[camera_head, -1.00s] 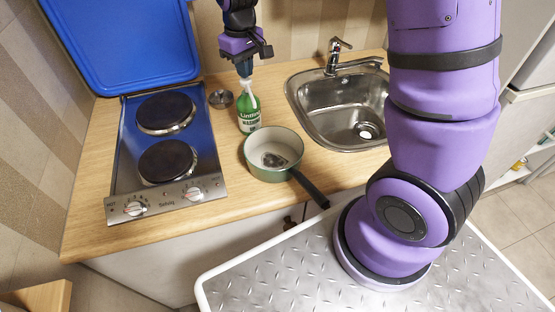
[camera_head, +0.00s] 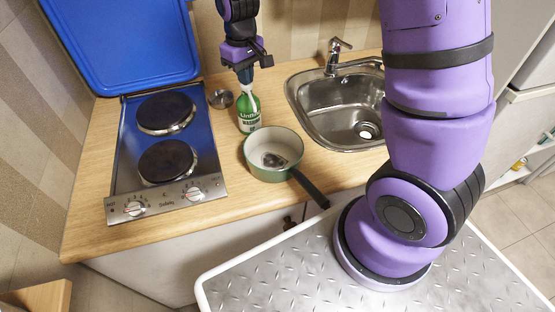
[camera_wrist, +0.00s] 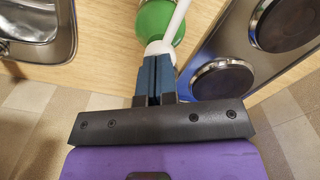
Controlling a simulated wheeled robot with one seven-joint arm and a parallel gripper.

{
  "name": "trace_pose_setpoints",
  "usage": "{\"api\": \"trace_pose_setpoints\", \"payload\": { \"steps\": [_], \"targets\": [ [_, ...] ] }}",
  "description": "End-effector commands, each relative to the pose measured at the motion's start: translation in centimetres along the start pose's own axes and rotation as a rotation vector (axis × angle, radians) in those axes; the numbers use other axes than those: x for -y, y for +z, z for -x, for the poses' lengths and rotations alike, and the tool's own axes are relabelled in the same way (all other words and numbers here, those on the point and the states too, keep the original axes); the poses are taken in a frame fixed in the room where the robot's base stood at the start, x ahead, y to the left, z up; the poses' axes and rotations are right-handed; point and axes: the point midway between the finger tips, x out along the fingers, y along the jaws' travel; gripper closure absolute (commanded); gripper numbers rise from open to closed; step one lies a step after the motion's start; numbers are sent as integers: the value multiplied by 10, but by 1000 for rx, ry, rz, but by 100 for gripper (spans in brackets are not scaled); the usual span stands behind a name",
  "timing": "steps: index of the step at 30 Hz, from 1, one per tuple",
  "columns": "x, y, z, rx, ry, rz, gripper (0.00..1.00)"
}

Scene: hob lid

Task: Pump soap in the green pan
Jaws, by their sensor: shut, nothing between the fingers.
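The green pan (camera_head: 256,167), pale inside with a dark handle, sits on the wooden counter between the hob and the sink. A dark and light patch shows on its inner floor. The green soap bottle (camera_head: 249,121) with a white pump (camera_head: 250,98) stands upright just behind the pan. My gripper (camera_head: 245,78) is shut, pointing down directly above the pump. In the wrist view my gripper's fingers (camera_wrist: 155,82) are together at the white pump head (camera_wrist: 158,48), with the green bottle (camera_wrist: 157,20) beyond. Whether the fingertips touch the pump is hard to tell.
The hob (camera_head: 118,175) with two dark plates and a raised blue lid (camera_head: 125,45) is on the left. A small metal cup (camera_head: 221,99) stands left of the bottle. The sink (camera_head: 310,115) with its tap (camera_head: 335,55) is on the right. The pan's handle (camera_head: 311,188) overhangs the counter's front edge.

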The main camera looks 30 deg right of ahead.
Motion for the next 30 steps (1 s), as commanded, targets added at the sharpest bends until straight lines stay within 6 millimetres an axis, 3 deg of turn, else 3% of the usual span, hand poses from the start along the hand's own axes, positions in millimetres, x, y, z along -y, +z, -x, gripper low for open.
{"api": "trace_pose_setpoints", "payload": {
  "steps": [21, 30],
  "targets": [
    [0, 0, 33, -1, 0, 0, 100],
    [0, 0, 35, 0, 0, 0, 100]
  ]
}}
